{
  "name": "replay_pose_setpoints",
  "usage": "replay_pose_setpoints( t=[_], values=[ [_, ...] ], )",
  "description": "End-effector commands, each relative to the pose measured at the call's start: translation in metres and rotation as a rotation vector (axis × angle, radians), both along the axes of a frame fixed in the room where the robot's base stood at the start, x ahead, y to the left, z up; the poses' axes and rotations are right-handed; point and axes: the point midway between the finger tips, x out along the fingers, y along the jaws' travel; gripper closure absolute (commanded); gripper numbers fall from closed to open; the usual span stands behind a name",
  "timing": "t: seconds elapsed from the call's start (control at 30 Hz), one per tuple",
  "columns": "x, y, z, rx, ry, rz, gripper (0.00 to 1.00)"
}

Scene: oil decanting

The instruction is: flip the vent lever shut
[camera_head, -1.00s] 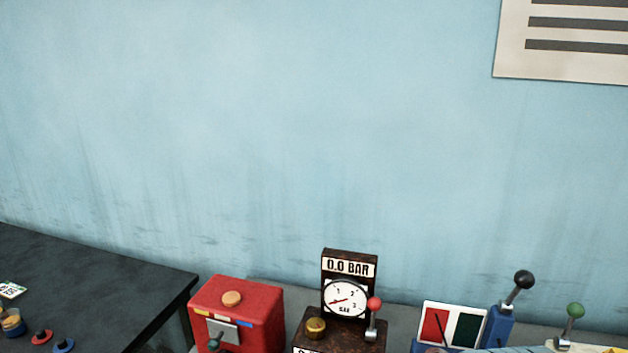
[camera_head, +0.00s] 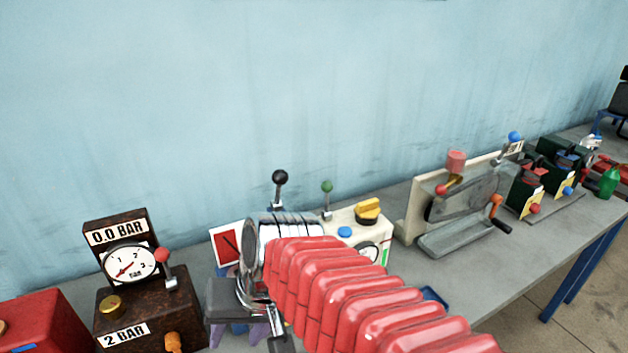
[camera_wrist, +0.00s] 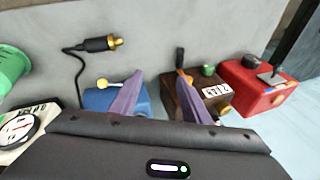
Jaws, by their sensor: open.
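No lever carries a readable vent label. A red-knobbed lever (camera_head: 164,262) stands up on the rusty brown gauge box (camera_head: 115,320), whose signs read 0.0 BAR and 2 BAR. A black-knobbed lever (camera_head: 280,182) and a green-knobbed lever (camera_head: 327,193) stand farther right, both upright. My gripper (camera_wrist: 160,75) has two purple fingers spread apart with nothing between them. In the wrist view the blue box (camera_wrist: 105,100) is behind the left finger and the brown box (camera_wrist: 202,88) behind the right. In the head view my red-sleeved arm hides much of the blue box.
A red box (camera_wrist: 258,90) is beside the brown box. A black cable with a gold tip (camera_wrist: 100,44) lies on the grey bench. A cream machine (camera_head: 350,235) with a yellow knob and a glass-fronted unit (camera_head: 465,210) stand to the right. A green cup (camera_wrist: 12,68) is at the wrist view's left.

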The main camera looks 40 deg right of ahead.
Motion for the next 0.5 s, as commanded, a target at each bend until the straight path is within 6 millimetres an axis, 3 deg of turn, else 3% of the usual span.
replay_pose_setpoints(
  t=[0.23, 0.5],
  values=[
    [0.013, -0.004, -0.009, 0.292, 0.108, -0.316, 0.57],
    [0.04, -0.021, -0.004, 0.625, 0.177, -0.65, 0.57]
  ],
)
